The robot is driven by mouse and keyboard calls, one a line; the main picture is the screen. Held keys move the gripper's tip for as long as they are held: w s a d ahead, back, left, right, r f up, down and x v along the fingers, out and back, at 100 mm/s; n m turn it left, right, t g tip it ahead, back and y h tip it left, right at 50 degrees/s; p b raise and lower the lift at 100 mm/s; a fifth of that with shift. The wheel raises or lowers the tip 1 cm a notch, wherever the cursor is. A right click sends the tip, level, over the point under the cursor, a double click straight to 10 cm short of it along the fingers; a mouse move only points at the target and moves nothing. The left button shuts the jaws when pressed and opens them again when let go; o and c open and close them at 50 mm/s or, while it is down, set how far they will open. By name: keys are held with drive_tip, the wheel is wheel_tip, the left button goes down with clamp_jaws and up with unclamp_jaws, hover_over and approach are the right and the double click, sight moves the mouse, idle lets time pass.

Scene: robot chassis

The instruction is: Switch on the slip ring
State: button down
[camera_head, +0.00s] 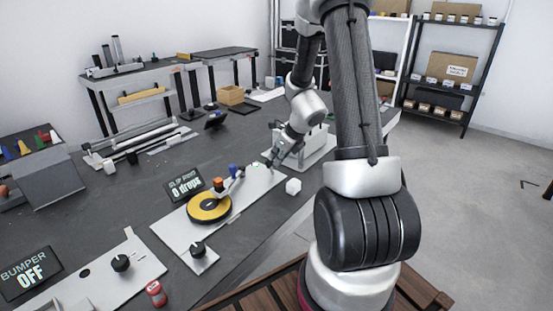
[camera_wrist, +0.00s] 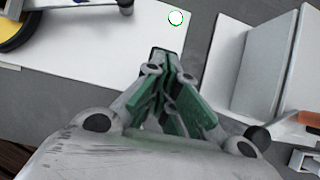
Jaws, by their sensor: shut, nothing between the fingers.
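The slip ring is a yellow and black disc (camera_head: 209,207) on a white base plate (camera_head: 172,229). The disc's edge shows at the top left of the wrist view (camera_wrist: 12,25). An orange block and a blue block stand behind the disc. A dark display (camera_head: 185,185) beside it reads "0 drops". A black knob (camera_head: 198,249) sits at the plate's near end.
A white cube (camera_head: 293,186) lies right of the plate. A bumper display (camera_head: 30,273) reads "OFF", by another panel with a black knob (camera_head: 121,263). A red can (camera_head: 156,293) stands at the front. A grey box (camera_wrist: 265,60) is right of my gripper.

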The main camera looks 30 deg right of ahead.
drive_tip(key=shift+r, duration=0.1)
drive_tip(key=shift+r, duration=0.7)
drive_tip(key=v, duration=1.2)
